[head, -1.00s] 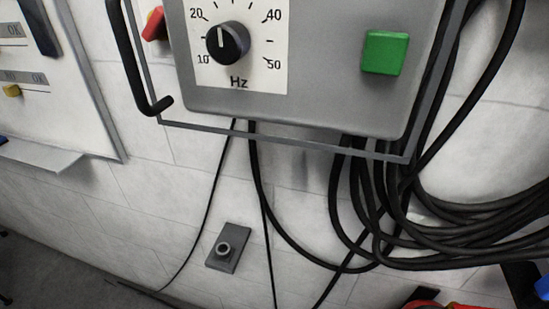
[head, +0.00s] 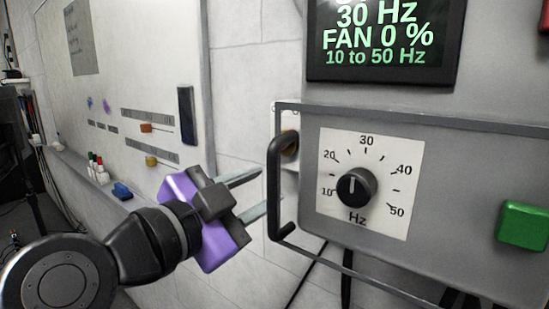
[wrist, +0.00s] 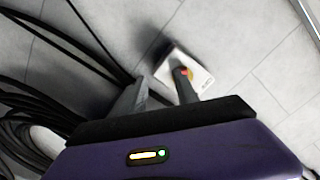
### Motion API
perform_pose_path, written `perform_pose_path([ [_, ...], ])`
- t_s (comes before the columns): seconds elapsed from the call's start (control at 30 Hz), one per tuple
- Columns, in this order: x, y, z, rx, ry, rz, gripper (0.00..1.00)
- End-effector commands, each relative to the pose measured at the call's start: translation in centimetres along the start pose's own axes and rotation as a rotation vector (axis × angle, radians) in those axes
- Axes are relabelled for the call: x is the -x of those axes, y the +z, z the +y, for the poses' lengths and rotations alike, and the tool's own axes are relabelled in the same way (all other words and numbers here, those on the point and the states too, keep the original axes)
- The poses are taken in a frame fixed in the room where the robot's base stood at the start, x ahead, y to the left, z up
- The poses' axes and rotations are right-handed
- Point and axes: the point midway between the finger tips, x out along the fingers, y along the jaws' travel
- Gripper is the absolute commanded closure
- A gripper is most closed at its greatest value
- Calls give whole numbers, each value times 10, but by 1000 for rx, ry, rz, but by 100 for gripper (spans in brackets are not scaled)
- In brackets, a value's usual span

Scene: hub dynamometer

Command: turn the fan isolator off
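The fan isolator, a small pale box (wrist: 203,80) with a red and yellow knob (wrist: 183,72), is on the wall in the wrist view. The knob's angle cannot be told. My purple gripper (head: 270,187) is open and empty, left of the handle, with its fingers pointing toward the isolator. In the wrist view the gripper (wrist: 160,83) has its fingers apart; one tip overlaps the knob in the picture. Contact cannot be told.
A frame with the black handle (head: 275,190) surrounds the panel holding a Hz dial (head: 356,187) and green button (head: 523,226). The display (head: 385,40) above reads 30 Hz, FAN 0 %. A whiteboard (head: 150,60) hangs left. Black cables (wrist: 30,130) hang nearby.

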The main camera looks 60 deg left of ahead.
Motion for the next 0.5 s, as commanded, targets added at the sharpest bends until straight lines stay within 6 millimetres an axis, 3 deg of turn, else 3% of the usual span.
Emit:
perform_pose_path([
  [0.03, 8, -11, -17, -30, -4, 16, 64],
  [0.1, 16, -20, -30, -60, -2, 30, 64],
  [0.23, 21, -29, -40, -88, 1, 44, 64],
  [0.5, -12, -34, -41, -89, 6, 47, 64],
])
